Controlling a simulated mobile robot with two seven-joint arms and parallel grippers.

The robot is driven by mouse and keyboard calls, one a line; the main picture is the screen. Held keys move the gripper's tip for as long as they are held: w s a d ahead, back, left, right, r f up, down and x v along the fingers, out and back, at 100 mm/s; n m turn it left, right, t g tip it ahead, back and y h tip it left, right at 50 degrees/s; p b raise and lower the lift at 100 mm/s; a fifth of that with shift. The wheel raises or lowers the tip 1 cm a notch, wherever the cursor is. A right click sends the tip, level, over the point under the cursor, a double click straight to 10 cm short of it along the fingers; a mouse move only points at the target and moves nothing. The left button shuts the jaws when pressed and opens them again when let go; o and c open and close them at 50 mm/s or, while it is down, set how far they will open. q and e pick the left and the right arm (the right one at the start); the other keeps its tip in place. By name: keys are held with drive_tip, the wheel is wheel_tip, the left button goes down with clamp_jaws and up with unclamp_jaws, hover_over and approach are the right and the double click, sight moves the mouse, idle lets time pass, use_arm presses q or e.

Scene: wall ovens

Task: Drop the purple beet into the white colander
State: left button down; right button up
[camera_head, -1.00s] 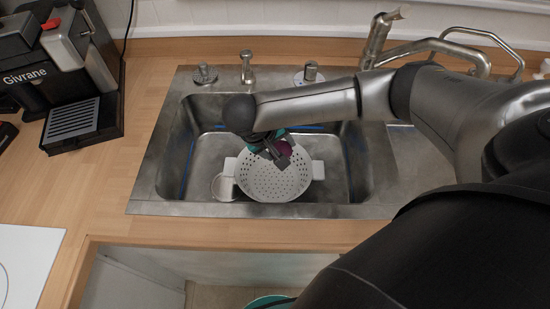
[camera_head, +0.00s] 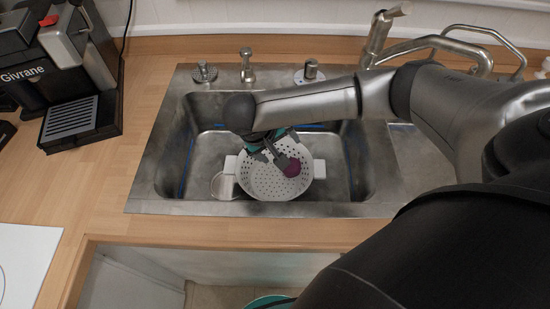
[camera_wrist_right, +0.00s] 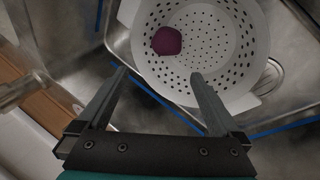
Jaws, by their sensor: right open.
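The white colander (camera_head: 262,185) sits in the sink, with round holes and a handle on each side. It also shows in the right wrist view (camera_wrist_right: 250,50). The purple beet (camera_head: 292,168) is inside the colander, toward its right side in the head view. In the right wrist view the beet (camera_wrist_right: 167,41) lies against the colander's inner surface, apart from the fingers. My right gripper (camera_head: 272,158) is over the colander; in the wrist view its fingers (camera_wrist_right: 158,76) are spread with nothing between them. My left gripper is not in view.
A faucet (camera_head: 435,45) stands behind on the right. A coffee machine (camera_head: 65,75) stands on the wooden counter (camera_head: 120,180) at left.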

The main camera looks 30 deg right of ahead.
drive_tip(key=p+v, duration=0.4)
drive_tip(key=v, duration=1.1)
drive_tip(key=shift+p, duration=0.4)
